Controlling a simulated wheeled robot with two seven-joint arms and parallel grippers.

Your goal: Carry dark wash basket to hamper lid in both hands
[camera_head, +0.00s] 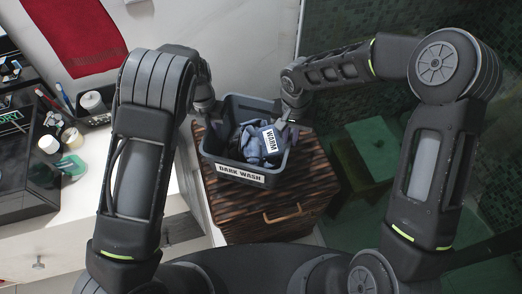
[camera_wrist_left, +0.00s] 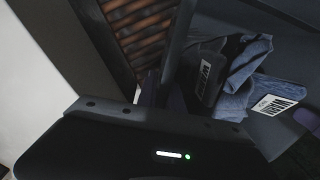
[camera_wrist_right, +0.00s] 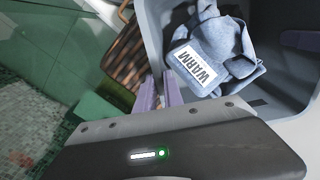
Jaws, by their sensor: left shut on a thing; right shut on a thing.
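The dark wash basket (camera_head: 211,148) is a grey open tub with a "DARK WASH" label on its front wall. It appears level, at the hamper lid; whether it touches the lid I cannot tell. Folded blue clothes (camera_head: 256,147) with a "WARM" tag lie inside, also seen in the right wrist view (camera_wrist_right: 232,45). The hamper lid (camera_head: 285,200) is brown and woven, in front of and beside the basket. My left gripper (camera_head: 205,106) is shut on the basket's left wall. My right gripper (camera_head: 292,103) is shut on its right wall. The fingertips are partly hidden.
A white counter (camera_head: 95,205) with a black organiser (camera_head: 25,150), cups and brushes stands at the left. A red towel (camera_head: 75,35) hangs on the wall behind. A green stool-like box (camera_head: 368,150) stands right of the hamper. The hamper has a tan handle (camera_head: 283,214) in front.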

